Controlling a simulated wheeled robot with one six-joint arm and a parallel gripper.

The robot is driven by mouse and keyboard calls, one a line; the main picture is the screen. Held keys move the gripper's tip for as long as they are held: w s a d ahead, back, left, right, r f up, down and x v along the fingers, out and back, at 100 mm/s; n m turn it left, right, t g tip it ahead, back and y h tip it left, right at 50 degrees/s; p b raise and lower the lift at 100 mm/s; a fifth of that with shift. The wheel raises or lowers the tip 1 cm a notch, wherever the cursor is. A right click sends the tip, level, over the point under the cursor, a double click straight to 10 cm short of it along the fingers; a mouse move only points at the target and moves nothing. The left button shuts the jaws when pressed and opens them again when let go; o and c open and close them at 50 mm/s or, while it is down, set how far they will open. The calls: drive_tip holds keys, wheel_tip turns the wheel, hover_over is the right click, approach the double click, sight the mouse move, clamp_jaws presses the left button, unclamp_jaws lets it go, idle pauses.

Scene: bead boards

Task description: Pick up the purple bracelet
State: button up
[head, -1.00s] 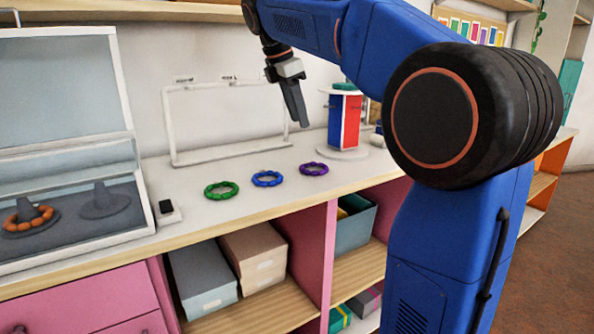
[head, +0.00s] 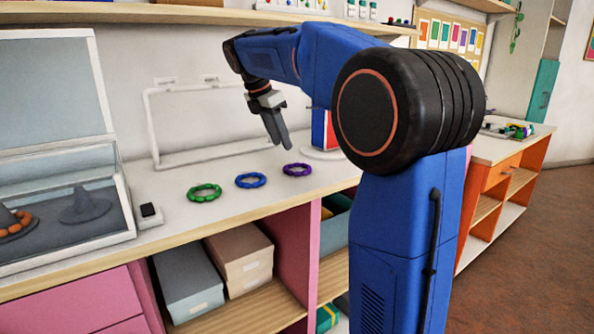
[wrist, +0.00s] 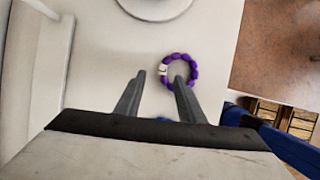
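The purple bracelet (head: 297,174) is a ring of beads lying flat on the white counter, right of the blue and green ones. In the wrist view the purple bracelet (wrist: 194,71) shows a small white piece on its left side. My gripper (head: 284,146) points down above the counter, just above and slightly left of the purple bracelet. In the wrist view my gripper (wrist: 160,78) is open and empty. Its right fingertip overlaps the lower part of the ring in the picture, and the left fingertip is left of the ring.
A blue bracelet (head: 250,187) and a green bracelet (head: 204,200) lie to the left on the counter (head: 215,230). A red and blue stand (head: 323,130) is behind the purple bracelet, partly hidden by my arm. A white frame (head: 152,125) stands at the back.

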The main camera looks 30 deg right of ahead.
sight(290, 163)
drive_tip(key=shift+x, duration=0.9)
drive_tip(key=x, duration=0.4)
drive_tip(key=shift+s+a+f, duration=0.1)
drive_tip(key=shift+s+a, duration=0.1)
drive_tip(key=shift+s, duration=0.2)
drive_tip(key=shift+d+f, duration=0.25)
drive_tip(key=shift+f, duration=0.25)
clamp_jaws()
